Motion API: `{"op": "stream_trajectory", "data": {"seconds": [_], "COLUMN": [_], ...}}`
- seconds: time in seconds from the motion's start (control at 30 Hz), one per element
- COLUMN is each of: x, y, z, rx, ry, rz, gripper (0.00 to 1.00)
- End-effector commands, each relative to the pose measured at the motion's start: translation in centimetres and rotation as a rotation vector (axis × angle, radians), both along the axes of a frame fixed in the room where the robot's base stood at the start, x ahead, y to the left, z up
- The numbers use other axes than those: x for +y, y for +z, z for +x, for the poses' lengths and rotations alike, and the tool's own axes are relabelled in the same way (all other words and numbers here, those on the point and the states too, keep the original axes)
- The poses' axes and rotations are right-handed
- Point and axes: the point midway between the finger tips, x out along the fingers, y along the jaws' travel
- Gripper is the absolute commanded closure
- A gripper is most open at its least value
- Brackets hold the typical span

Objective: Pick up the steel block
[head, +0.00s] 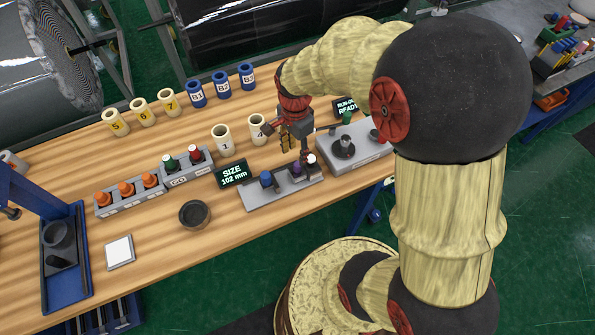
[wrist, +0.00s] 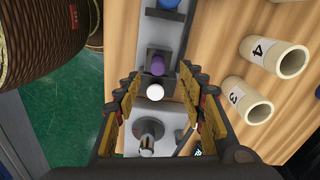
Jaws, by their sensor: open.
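My gripper (head: 296,148) points down over the right end of a grey rack (head: 254,200). In the wrist view my gripper (wrist: 160,86) is open, with a white-topped piece (wrist: 154,91) showing between its fingers. A purple-topped dark block (wrist: 157,64) stands just beyond the fingertips. In the head view the rack also bears a blue piece (head: 267,179), the purple piece (head: 297,169) and the white top (head: 311,159). I cannot tell for sure which piece is the steel block. The fingers partly hide the rack's far end, and contact is not clear.
A grey fixture (head: 368,149) with a metal post stands right of the rack. A size display (head: 231,175) and a dark bowl (head: 194,214) are to the left. The front-left wooden tabletop is mostly clear.

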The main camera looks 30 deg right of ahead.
Motion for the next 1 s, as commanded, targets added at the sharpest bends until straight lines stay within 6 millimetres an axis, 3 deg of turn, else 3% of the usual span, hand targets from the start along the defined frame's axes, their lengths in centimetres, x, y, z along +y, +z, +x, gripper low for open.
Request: {"op": "stream_trajectory", "data": {"seconds": [0.37,0.7,1.0], "x": [-0.1,-0.4,-0.4], "y": [-3.2,-7.6,-7.7], "z": [-0.1,-0.4,-0.4], "rx": [0.001,0.002,0.001], "ry": [-0.012,-0.010,-0.010], "rz": [0.000,0.001,0.000], "gripper": [0.60,0.60,0.62]}}
